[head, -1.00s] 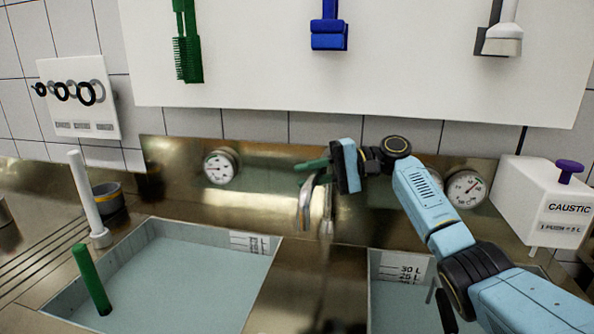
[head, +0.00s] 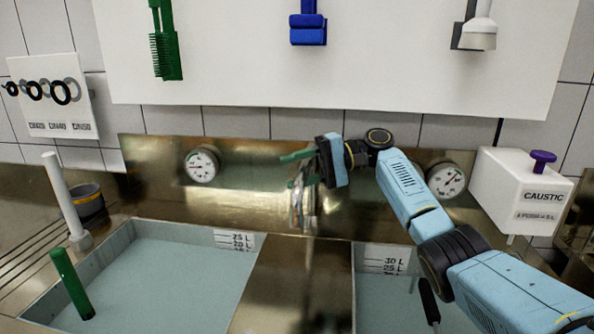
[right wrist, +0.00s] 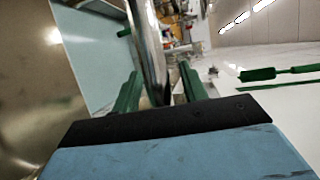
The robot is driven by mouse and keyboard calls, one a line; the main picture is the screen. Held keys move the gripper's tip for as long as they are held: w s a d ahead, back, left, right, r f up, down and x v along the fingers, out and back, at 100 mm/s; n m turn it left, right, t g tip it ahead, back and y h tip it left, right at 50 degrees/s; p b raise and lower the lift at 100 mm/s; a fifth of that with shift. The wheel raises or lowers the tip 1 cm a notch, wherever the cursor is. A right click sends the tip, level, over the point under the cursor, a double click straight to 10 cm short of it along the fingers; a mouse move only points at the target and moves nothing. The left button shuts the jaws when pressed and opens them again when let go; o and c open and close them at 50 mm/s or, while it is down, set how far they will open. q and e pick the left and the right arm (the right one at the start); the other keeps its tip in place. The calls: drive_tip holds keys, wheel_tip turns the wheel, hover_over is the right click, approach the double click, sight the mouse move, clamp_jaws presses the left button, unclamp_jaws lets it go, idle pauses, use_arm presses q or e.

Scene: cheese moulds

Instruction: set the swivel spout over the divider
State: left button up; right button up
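The swivel spout (head: 297,205) is a shiny metal tube near the back wall, seen above the far end of the divider (head: 290,285). The divider is the flat metal strip between the two basins. My right gripper (head: 289,170) is at the spout, with its green fingers apart. In the right wrist view, the spout tube (right wrist: 148,45) runs between the two green fingers of my right gripper (right wrist: 158,82), with what looks like a narrow gap on each side. Part of the spout is hidden by the gripper. My left gripper is not in view.
The left basin (head: 120,230) and right basin (head: 385,246) hold liquid. A green standpipe (head: 72,284) and a white one (head: 62,195) stand at left. A white caustic box (head: 515,190) stands at right. Two gauges (head: 202,164) (head: 446,180) sit on the back wall.

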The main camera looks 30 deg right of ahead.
drive_tip(key=shift+d, duration=0.1)
drive_tip(key=v, duration=1.3)
drive_tip(key=shift+b, duration=0.35)
drive_tip(key=shift+d, duration=0.15)
